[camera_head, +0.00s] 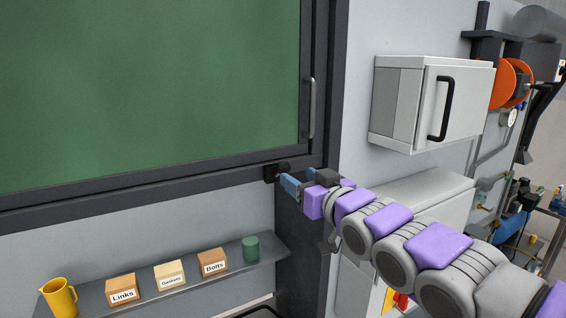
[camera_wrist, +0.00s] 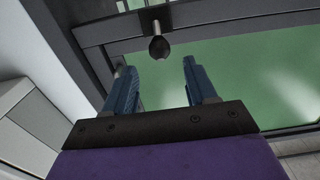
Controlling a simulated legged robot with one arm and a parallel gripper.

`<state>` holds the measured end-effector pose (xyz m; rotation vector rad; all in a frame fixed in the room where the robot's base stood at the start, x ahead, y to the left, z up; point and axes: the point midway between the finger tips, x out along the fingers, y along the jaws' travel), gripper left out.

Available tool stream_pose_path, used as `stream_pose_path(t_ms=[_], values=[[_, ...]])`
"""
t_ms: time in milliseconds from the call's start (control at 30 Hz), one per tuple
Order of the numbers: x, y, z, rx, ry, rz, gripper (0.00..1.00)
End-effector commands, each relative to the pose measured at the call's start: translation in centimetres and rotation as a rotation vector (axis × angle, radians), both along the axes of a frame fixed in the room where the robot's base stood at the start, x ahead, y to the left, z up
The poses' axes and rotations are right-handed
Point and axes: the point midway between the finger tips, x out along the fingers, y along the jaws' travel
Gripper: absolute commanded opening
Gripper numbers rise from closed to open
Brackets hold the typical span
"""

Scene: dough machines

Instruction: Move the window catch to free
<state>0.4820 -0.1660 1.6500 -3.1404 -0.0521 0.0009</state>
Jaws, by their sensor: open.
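The window catch (camera_head: 273,172) is a small dark piece at the lower right of the dark window frame (camera_head: 150,186) in the head view. In the wrist view, the catch shows as a dark rounded knob (camera_wrist: 159,47) on a short stem, just beyond the fingertips and roughly centred between them. My gripper (camera_head: 297,180) is open and empty, its blue fingers close to the catch. In the wrist view, my gripper (camera_wrist: 159,68) has its two fingers apart with a gap in line with the knob. I cannot tell whether a finger touches the catch.
A vertical grey handle (camera_head: 312,108) is on the window's right side. Below, a shelf (camera_head: 205,277) holds a yellow jug (camera_head: 59,298), labelled boxes (camera_head: 170,275) and a green cup (camera_head: 251,248). A white wall cabinet (camera_head: 398,100) hangs to the right, above my arm.

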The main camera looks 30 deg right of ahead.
Motion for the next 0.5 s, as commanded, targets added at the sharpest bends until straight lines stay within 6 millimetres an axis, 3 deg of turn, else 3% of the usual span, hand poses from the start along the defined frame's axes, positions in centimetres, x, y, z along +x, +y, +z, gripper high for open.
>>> stream_pose_path(t_ms=[500], values=[[6.8,0.2,-0.1,-0.001,0.003,0.000,0.56]])
